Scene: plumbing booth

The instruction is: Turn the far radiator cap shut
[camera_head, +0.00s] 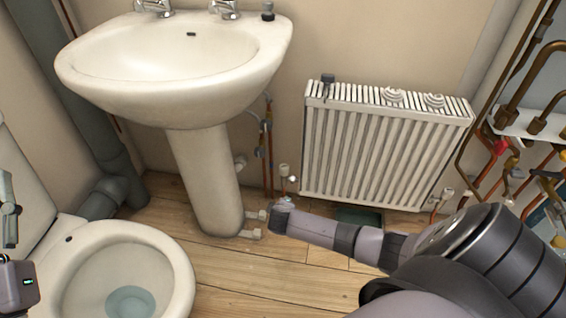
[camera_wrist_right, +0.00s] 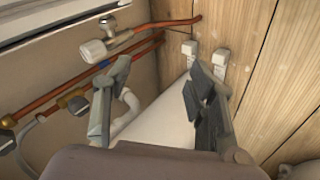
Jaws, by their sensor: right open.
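The white radiator (camera_head: 385,145) hangs on the back wall. A small white cap (camera_head: 284,170) stands at a pipe by its lower left corner, and another white valve cap (camera_head: 447,193) shows at its lower right corner. My right gripper (camera_head: 281,212) is low, just below the left cap in the head view. In the right wrist view, the right gripper (camera_wrist_right: 157,75) is open and empty, and a white cap (camera_wrist_right: 95,52) on a valve lies beyond its left finger, apparently not between the fingers. My left gripper (camera_head: 10,210) is partly in view at the left edge.
The sink pedestal (camera_head: 205,180) stands left of my right gripper, with two small white fittings (camera_head: 255,215) at its foot. Copper pipes (camera_wrist_right: 150,30) run by the wall. The toilet (camera_head: 115,265) is at front left. Several pipes (camera_head: 520,130) crowd the right wall.

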